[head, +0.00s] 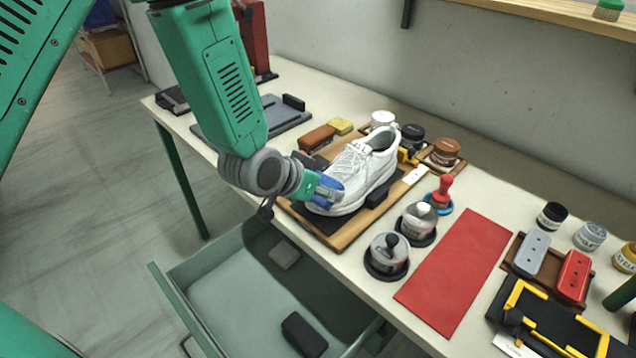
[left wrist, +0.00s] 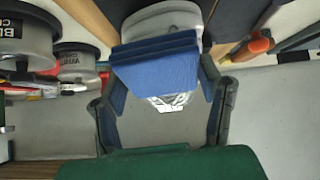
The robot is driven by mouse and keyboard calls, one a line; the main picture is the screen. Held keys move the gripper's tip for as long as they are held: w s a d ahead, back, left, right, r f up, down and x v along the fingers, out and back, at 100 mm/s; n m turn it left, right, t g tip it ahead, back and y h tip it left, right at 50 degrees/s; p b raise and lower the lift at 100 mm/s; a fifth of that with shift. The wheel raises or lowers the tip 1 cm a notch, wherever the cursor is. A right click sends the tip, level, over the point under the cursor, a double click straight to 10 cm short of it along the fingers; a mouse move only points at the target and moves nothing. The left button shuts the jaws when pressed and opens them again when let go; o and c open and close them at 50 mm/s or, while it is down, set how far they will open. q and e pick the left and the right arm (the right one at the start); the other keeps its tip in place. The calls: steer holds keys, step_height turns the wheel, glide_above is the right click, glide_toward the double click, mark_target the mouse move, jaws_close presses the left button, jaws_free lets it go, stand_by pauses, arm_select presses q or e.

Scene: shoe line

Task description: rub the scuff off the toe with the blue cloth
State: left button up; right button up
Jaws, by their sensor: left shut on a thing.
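A white lace-up shoe (head: 360,165) stands on a dark mat on a wooden board (head: 345,238), its toe toward the table's front edge. My left gripper (head: 328,190) is shut on the folded blue cloth (head: 325,181), at the toe end of the shoe. The cloth (left wrist: 155,68) also shows between the fingers in the left wrist view, with a white part of the shoe (left wrist: 162,22) right behind it. The cloth looks close against the toe, but I cannot tell whether it touches. The scuff is not visible; cloth and gripper cover part of the toe. My right gripper is not in view.
Lidded pots (head: 388,256) and a red-handled tool (head: 443,190) stand right of the board. A red mat (head: 455,272) lies flat and empty beyond them. Brushes (head: 317,138) and jars (head: 447,150) sit behind. An open drawer (head: 215,290) juts out below the table's front edge.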

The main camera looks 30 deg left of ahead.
arm_select(q)
steer(key=shift+w+a+f, duration=0.1)
steer(key=shift+w+a, duration=0.1)
steer(key=shift+a, duration=0.45)
steer(key=shift+w+a+f, duration=0.1)
steer(key=shift+w+a, duration=0.15)
steer(key=shift+a, duration=0.4)
steer(key=shift+w+a, duration=0.2)
steer(key=shift+a, duration=0.45)
steer(key=shift+p, duration=0.3)
steer(key=shift+s+r+p, duration=0.1)
steer(key=shift+r+p, duration=0.4)
steer(key=shift+s+a+r+p, duration=0.1)
steer(key=shift+s+r+p, duration=0.2)
steer(key=shift+r+p, duration=0.4)
steer(key=shift+s+a+r+p, duration=0.15)
steer(key=shift+s+r+p, duration=0.2)
steer(key=shift+r+p, duration=0.35)
steer(key=shift+s+a+r+p, duration=0.1)
steer(key=shift+s+r+p, duration=0.3)
steer(key=shift+r, duration=0.45)
steer(key=shift+w, duration=0.1)
steer(key=r+p, duration=0.1)
steer(key=r, duration=0.1)
steer(key=s+p, duration=0.1)
steer(key=shift+s+a+r+p, duration=0.1)
steer(key=shift+a+r+p, duration=0.2)
steer(key=shift+r, duration=0.1)
